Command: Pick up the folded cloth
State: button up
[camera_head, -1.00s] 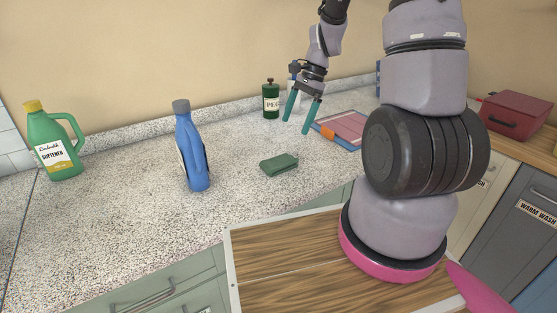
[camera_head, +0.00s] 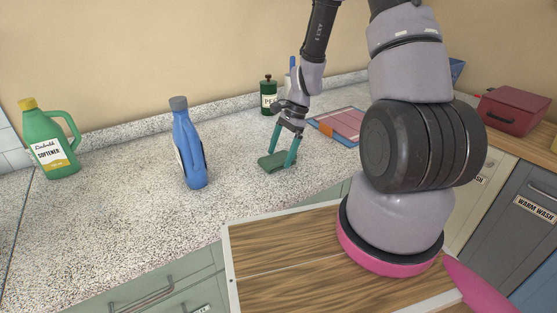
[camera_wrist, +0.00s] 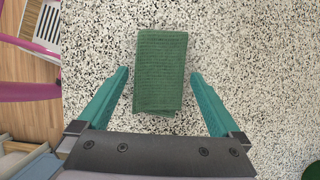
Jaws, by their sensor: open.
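The folded cloth (camera_head: 270,163) is a small dark green rectangle lying flat on the speckled counter. In the wrist view the cloth (camera_wrist: 161,72) lies lengthwise, its near end between the two teal fingers and its far part beyond their tips. My gripper (camera_head: 283,159) is open and points down at the cloth's right part. In the wrist view my gripper (camera_wrist: 160,74) has a finger on each side of the cloth, with a gap of counter on both sides. I cannot tell whether the fingertips touch the counter.
A blue bottle (camera_head: 189,148) stands left of the cloth, and a green softener jug (camera_head: 50,145) farther left. A dark green jar (camera_head: 268,97) stands behind. A flat pink and blue item (camera_head: 340,125) lies to the right. The counter (camera_head: 110,215) front left is clear.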

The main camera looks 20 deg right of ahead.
aim_at(280, 153)
jog(key=shift+a+f, duration=0.1)
jog(key=shift+f, duration=0.15)
jog(key=c, duration=1.3)
jog(key=shift+r, duration=5.05)
jog(key=shift+c, duration=0.2)
